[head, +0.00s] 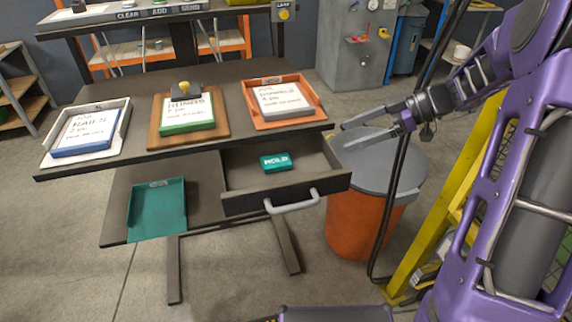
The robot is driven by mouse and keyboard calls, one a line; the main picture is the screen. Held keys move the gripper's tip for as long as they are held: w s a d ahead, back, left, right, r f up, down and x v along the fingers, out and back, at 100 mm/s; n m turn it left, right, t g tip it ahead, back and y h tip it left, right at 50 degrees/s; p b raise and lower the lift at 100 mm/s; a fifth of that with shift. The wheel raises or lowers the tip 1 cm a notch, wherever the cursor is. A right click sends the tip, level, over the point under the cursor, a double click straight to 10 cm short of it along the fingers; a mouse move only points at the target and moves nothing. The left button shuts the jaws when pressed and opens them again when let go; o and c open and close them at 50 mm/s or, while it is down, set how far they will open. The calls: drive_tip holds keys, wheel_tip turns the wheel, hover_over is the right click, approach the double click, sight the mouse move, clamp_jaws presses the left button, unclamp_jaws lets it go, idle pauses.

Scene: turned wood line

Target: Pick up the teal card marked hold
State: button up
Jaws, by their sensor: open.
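The teal card marked HOLD (276,163) lies inside an open drawer (240,177) under the dark table. It lies flat, with its lettering facing up. My gripper (364,127) is open and empty. In the head view it is to the right of the drawer and above the grey lid of an orange bin, apart from the card. The drawer has a grey handle (292,202) at its front.
On the table (140,92) stand a white tray (122,122), a brown board (157,135) and an orange tray (318,113), each with a written pad. A teal tray (157,209) sits on the lower shelf. An orange bin (352,222) and yellow ladder (428,240) stand right.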

approach(279, 160)
drive_tip(key=shift+w+a+f+y, duration=0.15)
drive_tip(key=shift+w+a+f, duration=0.05)
drive_tip(key=shift+a+f, duration=0.3)
drive_tip(key=shift+w+a+f+y, duration=0.15)
drive_tip(key=shift+a+f, duration=0.3)
drive_tip(key=shift+a, duration=0.05)
drive_tip(key=shift+x, duration=2.65)
drive_tip(key=shift+s, duration=0.15)
drive_tip(key=c, duration=1.3)
drive_tip(key=shift+r, duration=0.1)
